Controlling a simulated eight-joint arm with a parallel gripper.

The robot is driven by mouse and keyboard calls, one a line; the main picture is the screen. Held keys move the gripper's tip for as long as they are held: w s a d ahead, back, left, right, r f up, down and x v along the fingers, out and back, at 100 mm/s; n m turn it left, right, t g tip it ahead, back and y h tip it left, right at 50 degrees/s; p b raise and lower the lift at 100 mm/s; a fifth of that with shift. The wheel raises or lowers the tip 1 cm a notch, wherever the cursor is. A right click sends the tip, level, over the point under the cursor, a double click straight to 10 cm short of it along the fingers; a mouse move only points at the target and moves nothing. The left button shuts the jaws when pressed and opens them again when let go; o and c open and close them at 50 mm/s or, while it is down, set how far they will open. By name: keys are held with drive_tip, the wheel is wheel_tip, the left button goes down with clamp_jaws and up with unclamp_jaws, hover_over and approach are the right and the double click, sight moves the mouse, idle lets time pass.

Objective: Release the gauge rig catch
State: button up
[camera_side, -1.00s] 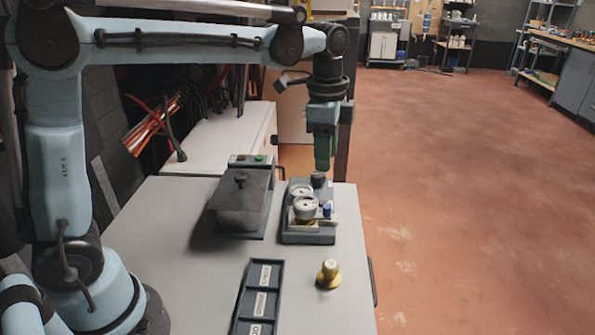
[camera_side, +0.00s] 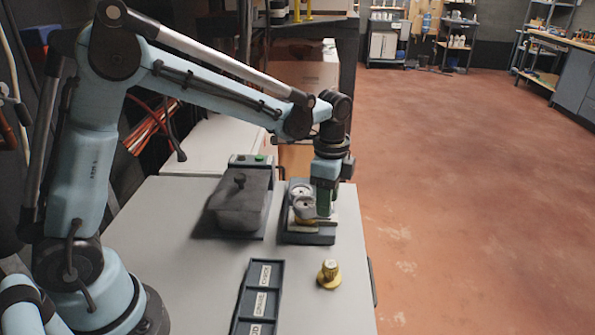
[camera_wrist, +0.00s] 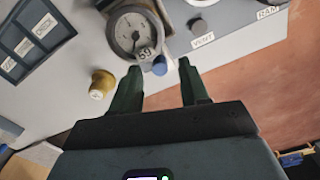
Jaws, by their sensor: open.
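The gauge rig (camera_side: 318,238) is a grey base on the table bearing round white-faced gauges. One gauge (camera_wrist: 134,32) shows close up in the wrist view, with a number tag at its lower edge. A small blue piece (camera_wrist: 160,67), possibly the catch, sits beside this gauge. My gripper (camera_side: 325,213) is low over the right part of the rig and hides the blue piece in the side view. In the wrist view my gripper (camera_wrist: 158,78) is open and empty, its fingers spread to either side of the blue piece. I cannot tell whether they touch anything.
A dark lidded box (camera_side: 240,205) stands left of the rig. A brass knob (camera_side: 328,273) and a labelled compartment tray (camera_side: 261,297) are in front. A dark round knob (camera_wrist: 199,26) is near the VENT label. The table's right edge is close.

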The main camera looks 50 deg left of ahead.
drive_tip(key=shift+f, duration=0.7)
drive_tip(key=shift+c, duration=0.3)
clamp_jaws()
